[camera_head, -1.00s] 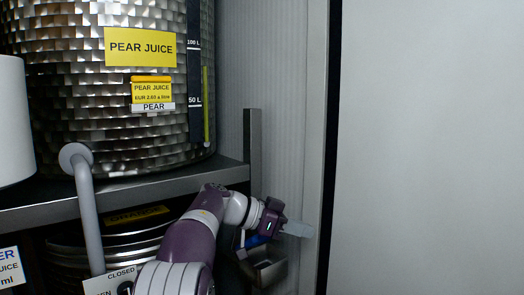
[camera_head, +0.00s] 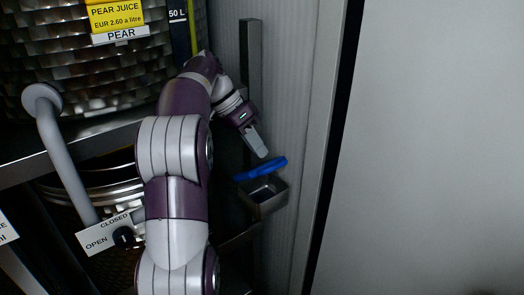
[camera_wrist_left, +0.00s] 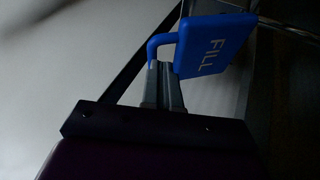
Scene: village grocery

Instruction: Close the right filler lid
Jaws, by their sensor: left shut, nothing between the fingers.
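The blue lid (camera_head: 262,169) shows nearly edge-on above a small metal filler box (camera_head: 264,206). The lid is raised, and the box's open inside is visible below it. In the left wrist view the lid (camera_wrist_left: 222,48) shows its flat face with "FILL" on it and a bent blue bar at its side. My left gripper (camera_head: 261,149) is shut and empty, pointing down just above the lid. In the left wrist view its fingertips (camera_wrist_left: 162,68) are close to the bent bar; I cannot tell whether they touch. My right gripper is not in view.
A pear juice vat (camera_head: 80,70) stands on a dark metal shelf (camera_head: 95,146) at left. A pale wall panel (camera_head: 430,150) fills the right side. A dark upright post (camera_head: 250,60) stands behind my gripper.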

